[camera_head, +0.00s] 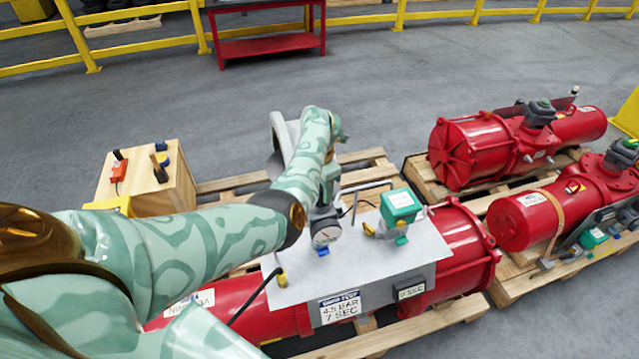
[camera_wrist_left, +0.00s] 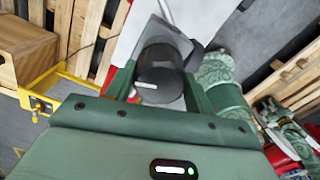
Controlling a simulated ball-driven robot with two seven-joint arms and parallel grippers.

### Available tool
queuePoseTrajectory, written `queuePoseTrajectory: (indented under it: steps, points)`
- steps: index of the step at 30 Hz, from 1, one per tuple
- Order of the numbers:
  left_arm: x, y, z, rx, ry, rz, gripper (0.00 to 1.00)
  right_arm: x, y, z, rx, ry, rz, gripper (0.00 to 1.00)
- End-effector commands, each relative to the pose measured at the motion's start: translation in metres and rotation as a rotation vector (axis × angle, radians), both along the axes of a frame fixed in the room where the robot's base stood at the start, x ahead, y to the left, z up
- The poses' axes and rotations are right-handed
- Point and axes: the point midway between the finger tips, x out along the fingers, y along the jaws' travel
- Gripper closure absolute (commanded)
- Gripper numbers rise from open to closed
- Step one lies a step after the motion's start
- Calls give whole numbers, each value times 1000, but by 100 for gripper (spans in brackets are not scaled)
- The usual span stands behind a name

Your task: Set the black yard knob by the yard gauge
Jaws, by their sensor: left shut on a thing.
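The black knob (camera_wrist_left: 160,72) sits between the fingers of my left gripper in the left wrist view. It is round, with a short white mark near its lower edge. My left gripper (camera_head: 331,190) is shut on it; in the head view my arm and gripper hide the knob. A round gauge with a white dial (camera_head: 326,235) stands just below my gripper in the head view, on the grey panel (camera_head: 300,285) of the red actuator. Its needle is too small to read.
A green box (camera_head: 400,205) on fittings stands right of the gauge. A sign reading 4.5 BAR, 7 SEC (camera_head: 340,307) is on the panel's front. A wooden crate (camera_head: 178,187) with small controls stands left. Other red actuators (camera_head: 480,150) lie on pallets at right.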

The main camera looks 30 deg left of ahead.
Motion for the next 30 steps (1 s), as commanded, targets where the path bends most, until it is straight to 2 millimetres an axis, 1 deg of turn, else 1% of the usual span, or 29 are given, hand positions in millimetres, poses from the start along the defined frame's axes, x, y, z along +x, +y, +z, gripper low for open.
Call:
queuePoseTrajectory:
  steps: [1,6,12,18,30]
  points:
    - [1,-1,3,-2,-2,-35,70,0,0,4,0,-1,0,64]
    - [1,-1,2,-1,-3,-142,70,1,0,9,-1,-1,0,64]
    - [1,0,2,-2,-4,-223,70,1,0,12,0,-2,-1,64]
    - [1,-1,1,-1,-3,-259,70,1,0,14,0,-2,-1,64]
    - [1,-1,1,-2,-4,-265,70,1,0,14,0,-2,-1,64]
